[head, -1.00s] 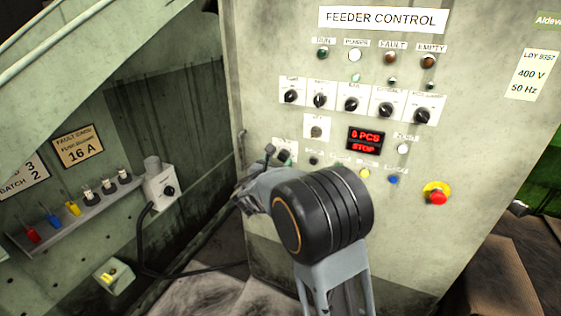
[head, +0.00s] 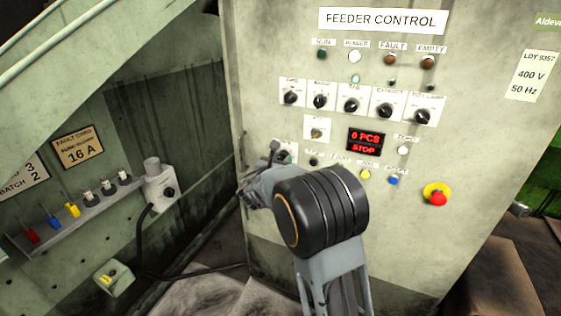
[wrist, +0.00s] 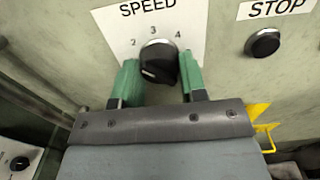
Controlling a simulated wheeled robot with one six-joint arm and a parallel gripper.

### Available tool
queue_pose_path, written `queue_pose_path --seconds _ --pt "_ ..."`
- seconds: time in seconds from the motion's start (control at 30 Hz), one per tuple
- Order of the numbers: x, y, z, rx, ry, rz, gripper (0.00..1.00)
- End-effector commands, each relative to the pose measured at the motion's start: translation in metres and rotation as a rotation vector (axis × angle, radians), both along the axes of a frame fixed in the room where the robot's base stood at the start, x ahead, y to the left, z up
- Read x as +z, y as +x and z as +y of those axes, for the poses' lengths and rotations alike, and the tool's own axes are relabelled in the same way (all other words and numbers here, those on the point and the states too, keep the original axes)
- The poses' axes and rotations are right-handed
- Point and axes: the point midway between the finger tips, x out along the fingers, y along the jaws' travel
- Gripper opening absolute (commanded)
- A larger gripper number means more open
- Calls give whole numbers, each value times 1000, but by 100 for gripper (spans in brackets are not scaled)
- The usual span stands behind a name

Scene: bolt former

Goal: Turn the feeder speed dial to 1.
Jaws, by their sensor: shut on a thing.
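The feeder speed dial (wrist: 158,62) is a round black knob on a white plate (wrist: 186,30) marked SPEED, with 2, 3 and 4 visible around its top. A short white mark shows at the knob's lower left; no 1 can be read, and the left finger covers part of the scale there. My gripper (wrist: 161,78) has its two green fingers on either side of the knob, shut on it. In the head view my gripper (head: 273,155) is at the panel's lower left and largely hides the dial.
A black STOP button (wrist: 262,42) sits right of the dial. The feeder control panel (head: 470,130) carries several other knobs, lamps, a red display (head: 365,141) and a red emergency button (head: 437,197). A shelf with coloured fuses (head: 75,212) and a grey switch box (head: 160,185) stand at left.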

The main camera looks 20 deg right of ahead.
Motion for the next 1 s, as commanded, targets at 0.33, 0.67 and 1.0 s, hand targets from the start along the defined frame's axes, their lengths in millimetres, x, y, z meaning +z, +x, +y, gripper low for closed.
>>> queue_pose_path --seconds 0.33,0.67,1.0 --pt "1 0 0 0 -8 9 15" --pt "4 0 0 0 -128 141 15" --pt "5 -1 -1 -1 -324 356 15"
